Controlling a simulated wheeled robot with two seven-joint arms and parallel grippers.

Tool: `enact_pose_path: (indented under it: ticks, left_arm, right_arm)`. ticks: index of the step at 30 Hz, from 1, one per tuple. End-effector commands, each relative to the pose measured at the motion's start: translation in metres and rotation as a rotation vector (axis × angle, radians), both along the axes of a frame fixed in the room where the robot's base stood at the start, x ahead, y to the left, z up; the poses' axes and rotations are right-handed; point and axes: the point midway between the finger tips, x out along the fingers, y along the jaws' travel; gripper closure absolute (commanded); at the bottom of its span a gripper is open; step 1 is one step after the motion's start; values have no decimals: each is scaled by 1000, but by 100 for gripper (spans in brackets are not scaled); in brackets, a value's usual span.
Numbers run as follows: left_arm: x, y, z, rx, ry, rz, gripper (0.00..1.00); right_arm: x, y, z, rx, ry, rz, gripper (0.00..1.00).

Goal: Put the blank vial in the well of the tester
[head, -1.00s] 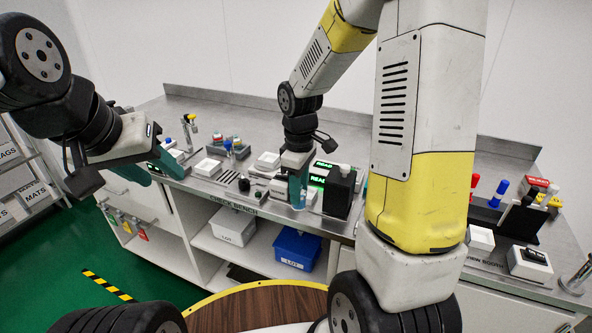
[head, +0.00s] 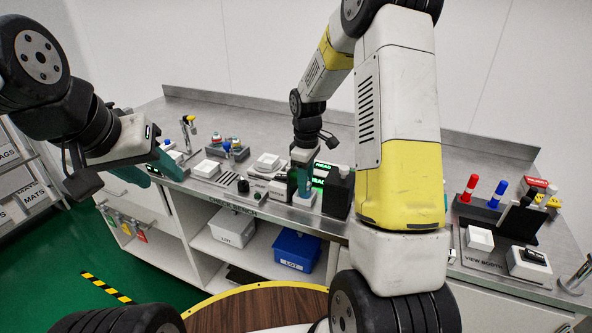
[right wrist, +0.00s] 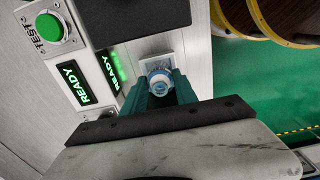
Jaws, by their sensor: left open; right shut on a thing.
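My right gripper (head: 303,184) is low over the front of the check bench, beside the tester (head: 321,176) with its green READY displays. In the right wrist view the gripper (right wrist: 162,92) is shut on a small vial (right wrist: 158,80), with white and pale blue showing between the teal fingers. A pale square part (right wrist: 163,66) is just behind the vial; I cannot tell whether they touch. The tester's READY display (right wrist: 72,83) and green TEST button (right wrist: 49,27) are to the left. The well is not clearly visible. My left gripper (head: 158,163) is open and empty at the bench's left end.
A black box (head: 338,192) stands close right of the right gripper. White boxes and small fixtures fill the bench to its left. A view booth (head: 490,222) with coloured markers is at the right. The bench's rear strip is clear.

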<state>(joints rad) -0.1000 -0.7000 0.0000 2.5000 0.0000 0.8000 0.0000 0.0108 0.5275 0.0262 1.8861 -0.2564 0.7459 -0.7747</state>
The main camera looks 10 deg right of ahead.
Motion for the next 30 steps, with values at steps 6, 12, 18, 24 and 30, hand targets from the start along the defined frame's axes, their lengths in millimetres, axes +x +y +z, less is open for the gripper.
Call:
enact_pose_path:
  ticks: [6,12,18,24,30]
  left_arm:
    - [0,0,0,0,0,0,56]
    - [0,0,0,0,0,0,56]
    - [0,0,0,0,0,0,56]
    - [0,0,0,0,0,0,56]
    - [0,0,0,0,0,0,56]
  right_arm:
    - [0,0,-3,0,1,0,100]
    - [0,0,-3,0,0,0,44]
    - [0,0,-2,0,0,0,44]
    - [1,0,13,-1,-3,-1,44]
    - [1,0,55,0,-5,-1,44]
